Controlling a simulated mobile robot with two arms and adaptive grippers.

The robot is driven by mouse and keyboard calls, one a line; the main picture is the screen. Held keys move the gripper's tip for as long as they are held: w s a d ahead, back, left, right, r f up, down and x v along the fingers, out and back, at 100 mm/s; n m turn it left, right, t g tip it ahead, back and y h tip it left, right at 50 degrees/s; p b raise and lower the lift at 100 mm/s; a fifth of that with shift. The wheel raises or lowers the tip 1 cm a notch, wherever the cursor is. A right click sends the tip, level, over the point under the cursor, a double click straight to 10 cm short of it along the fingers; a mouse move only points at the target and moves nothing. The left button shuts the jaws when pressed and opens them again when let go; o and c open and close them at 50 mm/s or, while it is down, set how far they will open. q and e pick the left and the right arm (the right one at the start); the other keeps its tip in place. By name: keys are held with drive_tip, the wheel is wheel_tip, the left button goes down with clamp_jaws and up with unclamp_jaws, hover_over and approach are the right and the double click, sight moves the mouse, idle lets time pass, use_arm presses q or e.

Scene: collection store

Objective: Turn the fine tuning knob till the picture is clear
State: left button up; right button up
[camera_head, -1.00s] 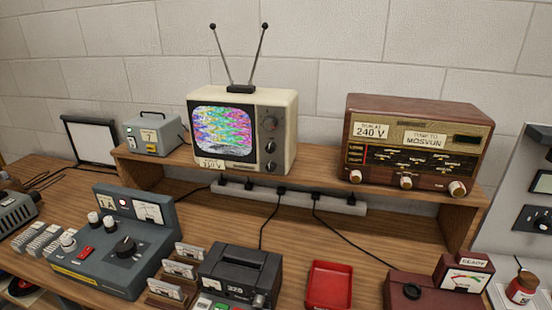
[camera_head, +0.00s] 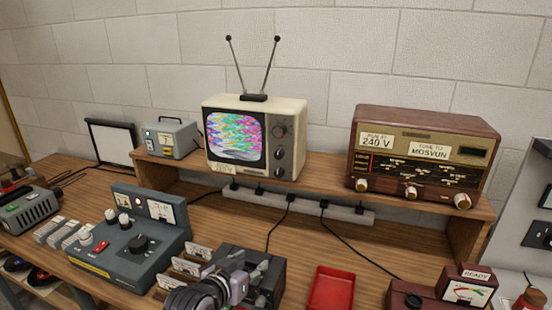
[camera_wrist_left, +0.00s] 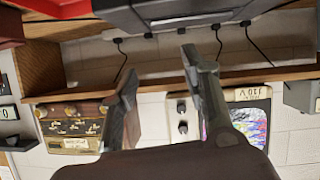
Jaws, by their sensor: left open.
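The cream television (camera_head: 305,125) stands on the raised wooden shelf. Its screen (camera_head: 235,136) shows wavy, broken bands of colour. A dark panel with a dial (camera_head: 279,131) and knobs below it (camera_head: 279,153) is right of the screen; I cannot read which is the fine tuning knob. My left gripper (camera_head: 255,270) is low in front of the shelf, well apart from the television, open and empty. Its spread fingers (camera_wrist_left: 157,68) show in the wrist view. My right gripper is out of view.
A brown wooden radio (camera_head: 425,118) stands right of the television, a small grey box (camera_head: 172,139) left. A power strip (camera_head: 330,209) with cables runs under the shelf. A grey control console (camera_head: 125,245), a black device (camera_head: 268,262) and a red tray (camera_head: 332,290) stand on the bench.

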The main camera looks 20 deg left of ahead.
use_arm(q)
drive_tip(key=w+a+r+n+t, duration=0.1)
drive_tip(key=w+r+t, duration=0.2)
drive_tip(key=r, duration=0.6)
drive_tip(key=w+a+r+t, duration=0.15)
drive_tip(key=w+r, duration=0.25)
drive_tip(key=r, duration=0.4)
drive_tip(key=p, duration=0.5)
approach(277, 156)
drive_tip(key=shift+t, duration=0.25)
drive_tip(key=w, duration=0.8)
drive_tip(key=shift+w+d+f, duration=0.1)
drive_tip(key=shift+w+d, duration=0.3)
clamp_jaws()
